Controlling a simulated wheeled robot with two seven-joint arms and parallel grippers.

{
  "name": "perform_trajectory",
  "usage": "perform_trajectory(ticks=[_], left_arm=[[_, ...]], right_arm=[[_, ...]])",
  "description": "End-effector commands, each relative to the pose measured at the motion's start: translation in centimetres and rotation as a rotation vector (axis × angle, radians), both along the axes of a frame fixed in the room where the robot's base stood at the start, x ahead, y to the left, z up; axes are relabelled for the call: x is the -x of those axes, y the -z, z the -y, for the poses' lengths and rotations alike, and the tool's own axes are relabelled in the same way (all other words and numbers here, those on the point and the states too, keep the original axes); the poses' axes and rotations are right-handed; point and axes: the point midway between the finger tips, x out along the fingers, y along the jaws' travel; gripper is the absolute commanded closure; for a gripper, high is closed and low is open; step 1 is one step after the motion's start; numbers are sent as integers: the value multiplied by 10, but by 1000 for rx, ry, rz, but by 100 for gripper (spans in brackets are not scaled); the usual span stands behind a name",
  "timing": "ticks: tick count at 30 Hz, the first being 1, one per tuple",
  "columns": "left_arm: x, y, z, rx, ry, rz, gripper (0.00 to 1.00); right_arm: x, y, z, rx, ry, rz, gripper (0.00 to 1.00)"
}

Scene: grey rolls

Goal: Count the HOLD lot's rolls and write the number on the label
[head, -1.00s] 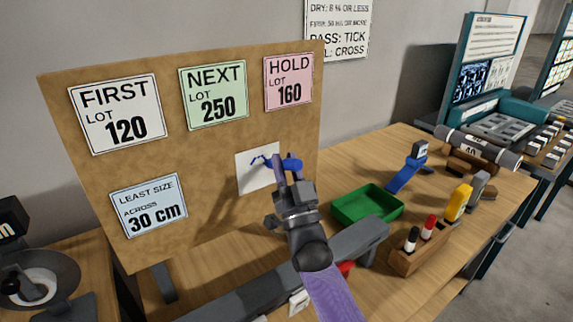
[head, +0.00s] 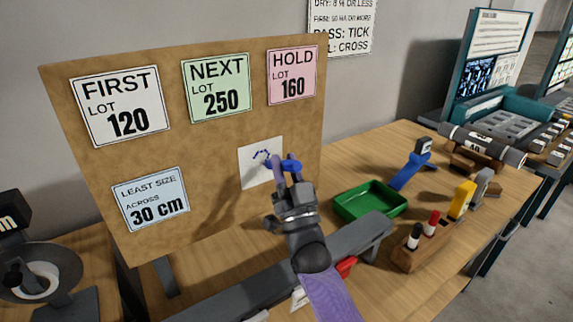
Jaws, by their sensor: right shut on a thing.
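A white label (head: 255,175) is fixed on the brown board and bears blue zigzag strokes near its top; I cannot read them as a number. My right gripper (head: 287,172) is shut on a blue pen (head: 291,166) at the label's right edge. The gripper hides the label's lower right side, and I cannot tell whether the pen tip touches it. The pink HOLD card (head: 291,76) above reads LOT 160. A grey roll (head: 482,146) lies on wooden cradles at the right of the table. My left gripper is not in view.
The board (head: 215,150) also carries the FIRST, NEXT and LEAST SIZE cards. A green tray (head: 370,200), a blue tool (head: 410,168) and a wooden pen block (head: 425,245) with black and red pens stand at right. A long grey bar (head: 260,285) lies in front.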

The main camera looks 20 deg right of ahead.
Motion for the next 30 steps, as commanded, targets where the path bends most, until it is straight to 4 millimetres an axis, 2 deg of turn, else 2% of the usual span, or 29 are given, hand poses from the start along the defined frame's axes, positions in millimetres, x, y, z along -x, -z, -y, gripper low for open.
perform_trajectory(ticks=[30], left_arm=[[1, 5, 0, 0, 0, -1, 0]], right_arm=[[1, 10, -9, 1, 0, -1, 100]])
